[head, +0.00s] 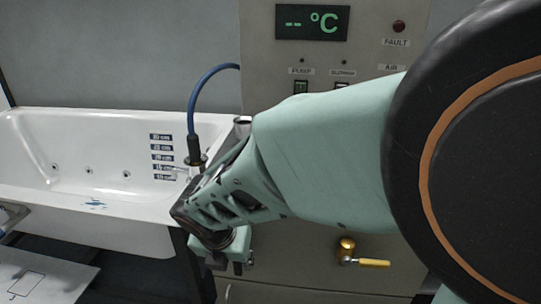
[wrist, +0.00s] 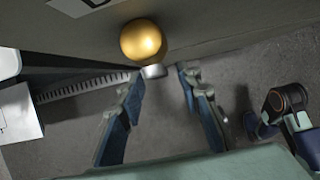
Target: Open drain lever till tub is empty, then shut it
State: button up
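The white tub (head: 90,238) stands at the left in the head view; its visible inner floor looks bare, and I cannot make out a water line. My gripper (head: 226,264) hangs beside the tub's right end, fingers pointing down. In the wrist view my gripper (wrist: 160,82) is open and empty. A round brass knob with a silver collar (wrist: 143,40) shows just beyond the fingertips, nearer the left finger, with no visible contact. A brass fitting with a yellow lever (head: 373,264) sits on the panel, the lever level and pointing right.
A grey control panel (head: 265,90) rises behind my arm, its display (head: 311,22) reading "-- °C". A blue hose (head: 194,95) arches down to the tub rim. Depth labels (head: 162,157) mark the tub wall. A slotted floor grate (wrist: 80,87) shows left of the fingers.

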aim_at(238, 275)
jog(key=shift+b+x, duration=1.2)
jog(key=shift+x, duration=0.65)
grip_shut()
